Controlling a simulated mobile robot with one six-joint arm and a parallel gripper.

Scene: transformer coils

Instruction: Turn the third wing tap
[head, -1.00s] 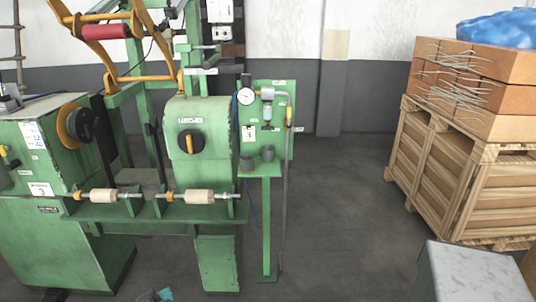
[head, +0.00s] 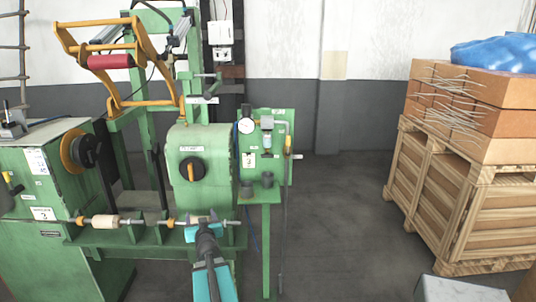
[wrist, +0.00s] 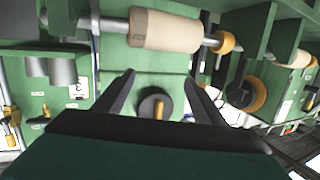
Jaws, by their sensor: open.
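No part in view is clearly marked as the third wing tap. A round black knob with an orange bar (head: 193,170) is on the front of the green machine housing. It also shows in the wrist view (wrist: 158,105), between and beyond my fingers. A smaller yellow lever (head: 288,145) is on the gauge panel at right. My gripper (head: 203,219) is open in front of the housing, below the knob in the head view, partly covering a beige roller. In the wrist view my gripper (wrist: 160,75) has its fingers apart with nothing held.
A beige roller (wrist: 165,30) on a shaft lies close to my fingers. Another roller (head: 104,222) is to the left. The gauge panel (head: 278,165) with its pipe stands right of the housing. A wooden crate (head: 440,210) is far right. Floor between is clear.

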